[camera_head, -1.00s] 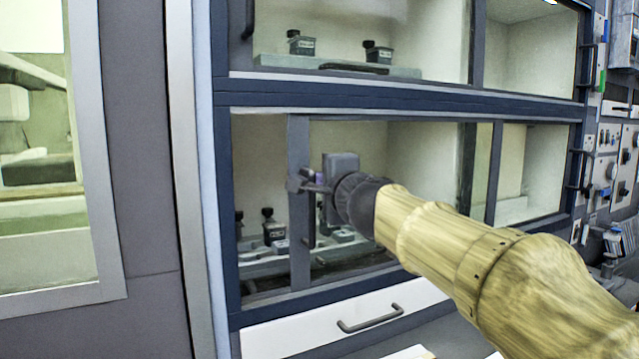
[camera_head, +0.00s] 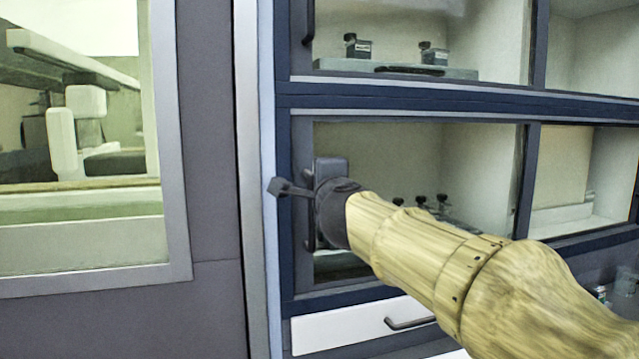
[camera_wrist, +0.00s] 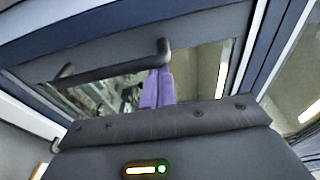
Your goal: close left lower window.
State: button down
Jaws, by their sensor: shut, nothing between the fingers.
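The left lower window (camera_head: 455,165) is a glass pane in a dark grey frame on the lower level of the cabinet. Its left frame bar stands against the cabinet's left post, with no gap visible between them in the head view. A dark vertical handle (camera_head: 309,236) is on that bar and also shows in the wrist view (camera_wrist: 105,68). My gripper (camera_wrist: 157,88) is shut and empty, its purple fingers close beside one end of the handle. Whether they touch it I cannot tell. In the head view my wrist hides the fingers and part of the handle.
The upper window (camera_head: 410,35) is above, with small dark-capped bottles on a shelf behind it. More bottles (camera_head: 420,203) stand behind the lower pane. A white drawer (camera_head: 350,332) with a handle is below. A grey wall panel and another window (camera_head: 80,235) are at left.

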jog(key=shift+a, duration=0.1)
jog(key=w+d, duration=0.2)
jog(key=d, duration=0.2)
jog(key=v, duration=0.9)
jog(key=shift+s+b, duration=0.35)
jog(key=shift+s, duration=0.05)
jog(key=shift+w, duration=0.1)
